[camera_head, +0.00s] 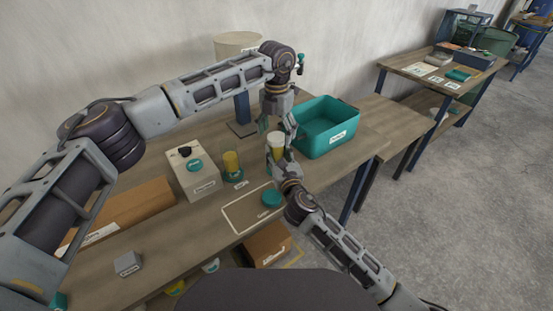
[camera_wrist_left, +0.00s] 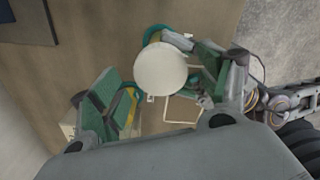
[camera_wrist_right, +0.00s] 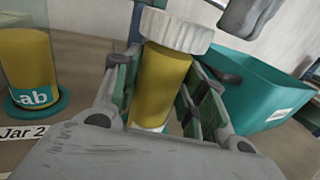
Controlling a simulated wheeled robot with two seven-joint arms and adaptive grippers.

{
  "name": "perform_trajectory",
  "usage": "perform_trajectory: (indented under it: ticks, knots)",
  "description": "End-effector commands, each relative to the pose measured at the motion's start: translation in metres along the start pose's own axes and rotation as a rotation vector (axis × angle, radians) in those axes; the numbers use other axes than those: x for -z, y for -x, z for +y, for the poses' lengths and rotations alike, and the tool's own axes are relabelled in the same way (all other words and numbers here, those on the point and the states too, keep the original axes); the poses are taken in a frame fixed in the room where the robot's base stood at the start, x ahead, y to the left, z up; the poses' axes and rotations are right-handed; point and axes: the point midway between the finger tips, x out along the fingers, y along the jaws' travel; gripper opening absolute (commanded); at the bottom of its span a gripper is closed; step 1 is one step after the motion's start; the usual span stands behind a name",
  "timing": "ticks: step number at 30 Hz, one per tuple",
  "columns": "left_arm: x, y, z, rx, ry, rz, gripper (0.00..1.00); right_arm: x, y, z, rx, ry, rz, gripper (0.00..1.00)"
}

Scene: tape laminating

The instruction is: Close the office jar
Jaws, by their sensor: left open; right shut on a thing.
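A jar with yellow contents (camera_wrist_right: 162,82) is upright between the fingers of my right gripper (camera_wrist_right: 165,95), which is shut on its body. A white ribbed lid (camera_wrist_right: 175,29) sits on top of the jar; whether it is tight I cannot tell. The lid shows from above as a white disc in the left wrist view (camera_wrist_left: 160,69). My left gripper (camera_wrist_left: 165,90) is open above the jar, with its fingers spread on either side of the lid and apart from it. The jar's label is mostly hidden. The lid also shows in the head view (camera_head: 276,137).
A second yellow jar (camera_head: 231,163) labelled Lab stands on a teal base. A teal disc (camera_head: 271,198) lies in a white-outlined area (camera_head: 240,216). A teal bin (camera_head: 323,128) stands to the right. A box (camera_head: 193,174) and a brown box (camera_head: 120,215) are at left.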

Motion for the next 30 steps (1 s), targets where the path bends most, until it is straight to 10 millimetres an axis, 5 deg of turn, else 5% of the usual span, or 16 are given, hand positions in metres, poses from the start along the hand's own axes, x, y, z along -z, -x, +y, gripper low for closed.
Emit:
perform_trajectory:
  ticks: [19, 30]
  knots:
    - [-0.001, 0.089, 0.0, -0.001, 0.0, -0.002, 0.77, 0.0, 0.0, 0.0, 0.0, 0.0, 0.0, 0.0]
    - [0.0, 0.107, 0.0, 0.0, 0.0, 0.0, 0.77, 0.0, 0.0, 0.0, 0.0, 0.0, 0.0, 0.0]
